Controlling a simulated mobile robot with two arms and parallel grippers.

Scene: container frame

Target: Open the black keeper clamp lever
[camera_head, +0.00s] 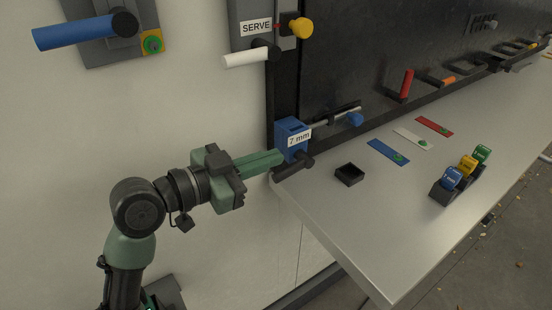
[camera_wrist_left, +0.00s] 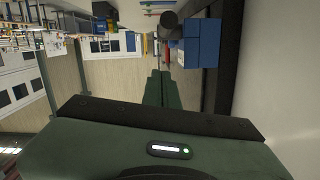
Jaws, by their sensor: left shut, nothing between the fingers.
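The black clamp lever (camera_head: 292,168) sticks out below the blue block labelled "7 mm" (camera_head: 291,137), at the left end of the grey shelf. In the left wrist view the round black end of a lever (camera_wrist_left: 169,20) shows beside the blue block (camera_wrist_left: 201,43), beyond my fingertips. My left gripper (camera_head: 280,156) has its green fingers shut together, with nothing between them. In the head view its tips lie right by the blue block and just above the lever. I cannot tell whether they touch. In the left wrist view the shut fingers (camera_wrist_left: 162,75) point toward the lever. My right gripper is not in view.
A small black tray (camera_head: 349,175) and blue, white and red plates lie on the shelf (camera_head: 335,220). A blue-knobbed rod (camera_head: 353,119) is beside the block. A white handle (camera_head: 246,58) and a blue handle (camera_head: 72,33) jut out above. The shelf's front is clear.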

